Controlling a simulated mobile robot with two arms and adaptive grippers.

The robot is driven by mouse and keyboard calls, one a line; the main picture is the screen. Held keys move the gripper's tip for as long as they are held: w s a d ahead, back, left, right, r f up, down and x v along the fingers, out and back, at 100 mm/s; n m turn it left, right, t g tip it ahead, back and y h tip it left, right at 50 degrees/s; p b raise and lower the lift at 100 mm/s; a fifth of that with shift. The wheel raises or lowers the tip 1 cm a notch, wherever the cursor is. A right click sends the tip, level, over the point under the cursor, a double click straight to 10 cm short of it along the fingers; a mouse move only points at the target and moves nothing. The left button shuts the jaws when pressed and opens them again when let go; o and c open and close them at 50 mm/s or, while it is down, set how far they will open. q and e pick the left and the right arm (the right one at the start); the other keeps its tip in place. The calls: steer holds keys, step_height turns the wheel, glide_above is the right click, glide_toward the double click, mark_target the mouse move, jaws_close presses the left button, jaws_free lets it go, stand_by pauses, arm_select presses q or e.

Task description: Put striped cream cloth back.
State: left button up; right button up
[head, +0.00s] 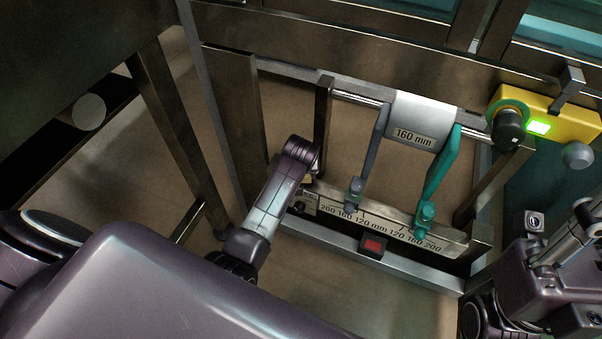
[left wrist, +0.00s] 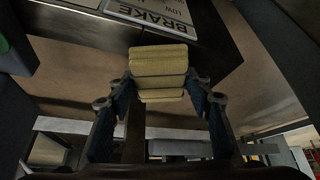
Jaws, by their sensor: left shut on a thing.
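The striped cream cloth (left wrist: 159,72) shows in the left wrist view as a small yellowish-cream bundle with darker lines across it. My left gripper (left wrist: 159,90) is shut on it, with one dark finger at each side. Just beyond it is a label plate (left wrist: 155,12) reading "BRAKE" and "LOW". In the head view my left arm reaches toward the lane frame's left part, and I cannot make out the cloth or gripper fingers there. My right arm shows at the lower right of the head view, but its gripper fingers are not visible.
A metal lane frame carries a grey guide arm (head: 375,145), a teal guide arm (head: 441,170), a "160 mm" plate (head: 420,116) and a numbered scale (head: 374,224). A red button (head: 373,246) sits below. A yellow box (head: 565,120) with a green light is at right.

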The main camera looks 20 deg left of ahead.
arm_select(q)
steer(key=shift+f, duration=0.35)
steer(key=shift+f, duration=0.15)
steer(key=o, duration=1.1)
